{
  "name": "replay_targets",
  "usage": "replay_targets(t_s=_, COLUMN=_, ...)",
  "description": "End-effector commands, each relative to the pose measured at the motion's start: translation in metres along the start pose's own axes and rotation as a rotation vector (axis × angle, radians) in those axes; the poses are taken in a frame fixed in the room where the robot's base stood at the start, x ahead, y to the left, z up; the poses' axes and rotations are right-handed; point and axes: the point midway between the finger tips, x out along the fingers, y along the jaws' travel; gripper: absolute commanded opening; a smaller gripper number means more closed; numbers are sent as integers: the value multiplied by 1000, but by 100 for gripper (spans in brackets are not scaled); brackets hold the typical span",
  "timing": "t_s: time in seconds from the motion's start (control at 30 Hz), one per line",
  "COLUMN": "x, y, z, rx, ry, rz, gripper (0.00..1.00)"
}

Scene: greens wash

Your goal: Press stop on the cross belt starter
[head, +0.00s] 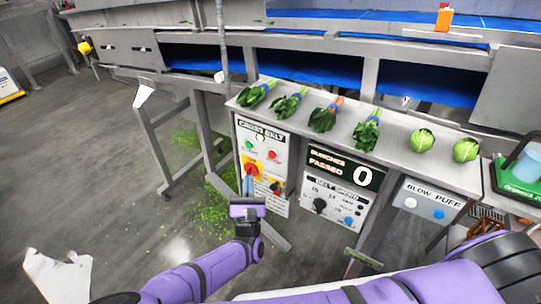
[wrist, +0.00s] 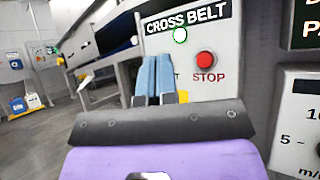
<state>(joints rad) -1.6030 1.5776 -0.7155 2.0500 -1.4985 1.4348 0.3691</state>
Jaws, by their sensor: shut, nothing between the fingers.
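The cross belt starter (head: 279,197) is a pale panel below the bench, headed "CROSS BELT". Its red stop button (head: 271,155) sits at the upper right, with a green button (head: 249,145) to its left. In the wrist view the red stop button (wrist: 205,59) is above the word "STOP". My gripper (head: 248,180) is in front of the panel's lower left, its blue fingers shut and empty. In the wrist view my gripper (wrist: 157,62) is left of the stop button and hides the green button. Contact with the panel cannot be told.
A red and yellow switch (head: 254,169) is on the panel below the buttons. To the right are the belt speed panel (head: 335,200) and the blow puff box (head: 428,200). Bunched greens (head: 327,117) and lettuces (head: 423,141) lie on the bench above. Open floor is at left.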

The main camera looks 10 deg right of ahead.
Motion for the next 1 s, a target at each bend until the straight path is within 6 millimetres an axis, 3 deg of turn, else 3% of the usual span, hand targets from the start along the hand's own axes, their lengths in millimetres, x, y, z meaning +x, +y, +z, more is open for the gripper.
replay_targets(t_s=0.37, x=6, y=-5, z=-4, rx=-1, ry=0, rz=-2, gripper=0)
replay_targets(t_s=1.0, x=56, y=-41, z=-40, rx=0, ry=1, rz=-4, gripper=0)
